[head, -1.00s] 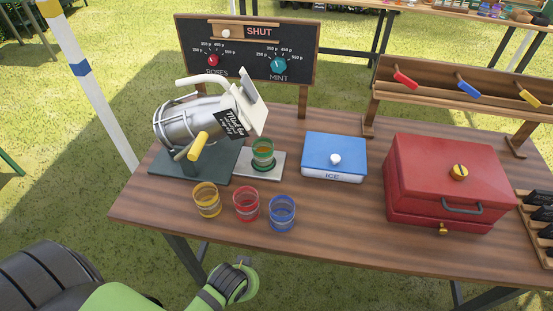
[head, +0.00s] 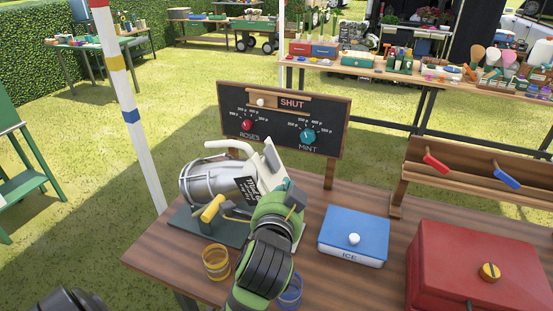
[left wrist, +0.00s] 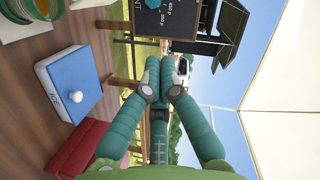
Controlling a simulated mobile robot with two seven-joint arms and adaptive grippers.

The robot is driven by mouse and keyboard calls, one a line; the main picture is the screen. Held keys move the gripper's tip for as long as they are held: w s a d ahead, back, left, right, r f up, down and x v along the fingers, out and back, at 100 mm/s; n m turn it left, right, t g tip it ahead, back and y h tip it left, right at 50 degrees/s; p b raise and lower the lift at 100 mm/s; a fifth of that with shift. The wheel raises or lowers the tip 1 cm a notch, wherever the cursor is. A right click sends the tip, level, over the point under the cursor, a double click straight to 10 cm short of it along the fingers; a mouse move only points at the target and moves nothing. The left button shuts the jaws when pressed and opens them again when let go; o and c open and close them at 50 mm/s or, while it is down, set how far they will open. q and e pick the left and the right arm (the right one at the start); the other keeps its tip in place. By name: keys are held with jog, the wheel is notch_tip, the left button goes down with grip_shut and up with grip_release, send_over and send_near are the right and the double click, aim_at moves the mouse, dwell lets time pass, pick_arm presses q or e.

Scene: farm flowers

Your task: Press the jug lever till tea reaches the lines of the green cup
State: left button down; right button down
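The silver jug (head: 208,184) lies tilted on a dark stand in the head view, with a cream handle, a cream upright flap (head: 273,163) and a yellow-gripped side lever (head: 212,208). My left gripper (head: 292,196) is in front of the jug's spout side, apart from the yellow grip; contact with the flap cannot be told. The left wrist view shows its teal fingers (left wrist: 168,62) together with nothing visible between them. The green cup is hidden behind my left arm in the head view; part of it, with amber liquid, shows in the left wrist view (left wrist: 42,8). Its lines cannot be read.
A yellow cup (head: 216,263) and a partly covered blue cup (head: 290,291) stand at the table's front. A blue ICE box (head: 353,237) and a red box (head: 478,268) are to the right. A chalkboard (head: 284,119) reading SHUT stands behind.

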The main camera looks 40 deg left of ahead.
aim_at(272, 159)
pick_arm(q)
jog(key=r, duration=0.3)
jog(key=shift+w+a+r+t+y, duration=0.15)
jog(key=shift+a+t+y, duration=0.15)
jog(key=shift+y, duration=0.1)
jog(key=w+a+f+p, duration=0.2)
jog(key=w+a+f, duration=0.1)
jog(key=w+a, duration=0.4)
jog(key=shift+w+a, duration=0.4)
jog(key=shift+w, duration=0.15)
jog(key=shift+r, duration=0.1)
